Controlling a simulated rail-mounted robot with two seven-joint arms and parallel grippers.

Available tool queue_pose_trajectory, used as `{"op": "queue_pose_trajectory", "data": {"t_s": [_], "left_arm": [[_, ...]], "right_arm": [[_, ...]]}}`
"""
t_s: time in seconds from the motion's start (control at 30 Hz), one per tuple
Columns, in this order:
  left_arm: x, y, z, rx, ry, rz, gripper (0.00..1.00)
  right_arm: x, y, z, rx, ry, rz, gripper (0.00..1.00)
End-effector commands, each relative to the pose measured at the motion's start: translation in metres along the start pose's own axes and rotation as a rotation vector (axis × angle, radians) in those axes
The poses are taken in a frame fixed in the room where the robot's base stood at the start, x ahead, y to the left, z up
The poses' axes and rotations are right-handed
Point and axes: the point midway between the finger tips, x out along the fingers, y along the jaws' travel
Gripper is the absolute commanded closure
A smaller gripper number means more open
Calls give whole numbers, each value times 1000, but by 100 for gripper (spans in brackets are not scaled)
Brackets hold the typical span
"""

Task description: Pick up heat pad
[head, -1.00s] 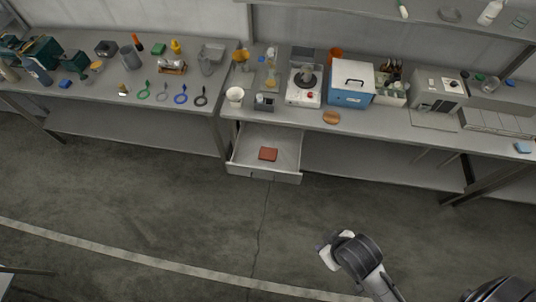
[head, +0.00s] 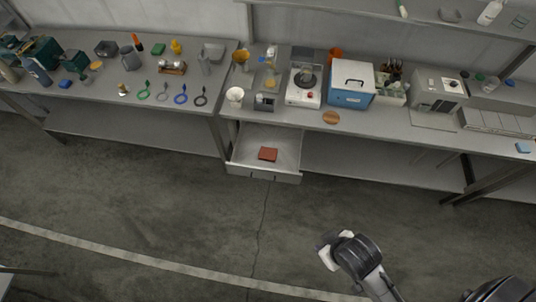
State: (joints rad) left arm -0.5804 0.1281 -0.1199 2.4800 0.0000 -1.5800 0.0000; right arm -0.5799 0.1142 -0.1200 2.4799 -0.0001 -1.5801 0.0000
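The heat pad looks to be the small flat red-brown block (head: 268,154) lying in the open drawer (head: 262,174) under the bench. Nothing else shows in the drawer. My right gripper (head: 322,250) is in the lower right part of the head view, over the floor and well in front of the drawer, apart from the pad. Its fingers are too small and turned to tell whether they are open. My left gripper is not in the picture.
The bench (head: 400,133) above the drawer carries a hot-plate stirrer (head: 304,93), a blue box with a white lid (head: 351,84) and a white cup (head: 235,95). A second bench (head: 90,92) at left holds coloured rings and tools. The floor before the drawer is clear.

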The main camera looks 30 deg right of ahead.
Motion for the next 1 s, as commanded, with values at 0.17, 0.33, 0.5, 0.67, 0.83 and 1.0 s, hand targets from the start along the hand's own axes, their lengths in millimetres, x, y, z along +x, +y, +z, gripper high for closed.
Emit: {"op": "queue_pose_trajectory", "data": {"t_s": [0.17,0.33,0.5,0.67,0.83,1.0], "left_arm": [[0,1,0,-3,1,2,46],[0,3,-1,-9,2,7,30],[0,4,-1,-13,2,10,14],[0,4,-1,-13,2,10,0],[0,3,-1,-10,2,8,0],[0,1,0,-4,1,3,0]], "right_arm": [[0,0,0,0,0,0,57],[0,1,0,-2,0,2,57],[0,2,0,-7,-1,6,57],[0,3,0,-10,-1,8,57],[0,3,0,-10,-1,8,57],[0,2,0,-8,-1,6,57]]}}
